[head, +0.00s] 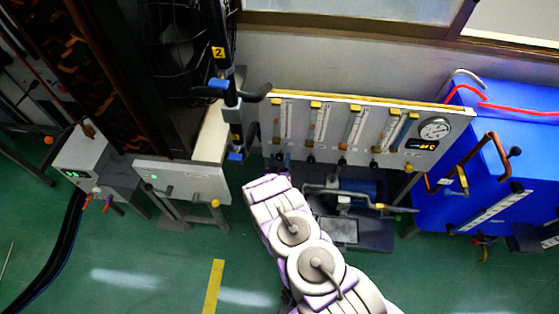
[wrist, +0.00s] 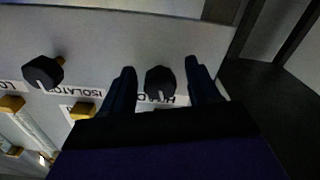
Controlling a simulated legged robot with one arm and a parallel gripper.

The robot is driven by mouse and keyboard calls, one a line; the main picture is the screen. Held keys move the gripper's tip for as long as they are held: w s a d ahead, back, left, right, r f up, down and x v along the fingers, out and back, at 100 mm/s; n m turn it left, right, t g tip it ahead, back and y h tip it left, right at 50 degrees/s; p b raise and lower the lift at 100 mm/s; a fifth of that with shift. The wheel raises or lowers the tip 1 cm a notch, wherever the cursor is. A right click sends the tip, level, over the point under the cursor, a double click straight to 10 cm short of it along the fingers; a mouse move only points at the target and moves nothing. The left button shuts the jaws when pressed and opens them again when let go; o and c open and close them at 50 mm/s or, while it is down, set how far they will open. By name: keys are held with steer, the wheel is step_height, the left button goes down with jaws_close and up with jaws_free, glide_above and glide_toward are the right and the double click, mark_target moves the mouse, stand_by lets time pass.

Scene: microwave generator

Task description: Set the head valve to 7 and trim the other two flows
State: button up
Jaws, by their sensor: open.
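In the wrist view my gripper (wrist: 160,66) is open. Its two dark fingers stand on either side of a black knob (wrist: 160,82) with a white pointer mark, with gaps visible on both sides. The upside-down label under this knob starts with H and is partly hidden, so I cannot read it fully. A second black knob (wrist: 43,71) sits to the left, near an upside-down label that reads ISOLATO. In the head view the flow panel (head: 432,156) carries several vertical flow tubes with knobs below. My arm reaches the panel's lower left; the fingertips are hidden there.
A round gauge (head: 435,129) and a lit display (head: 422,144) are on the panel's right end. A blue cabinet (head: 430,208) with pipes stands at right. A black-handled post (head: 233,100) stands left of the panel. Green floor is open in front.

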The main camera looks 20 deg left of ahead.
steer(key=c, duration=1)
steer(key=shift+d+r+n+p, duration=0.1)
steer(key=shift+n+p, duration=0.4)
steer(key=shift+n, duration=1.2)
steer(key=o, duration=1)
steer(key=shift+p, duration=0.3)
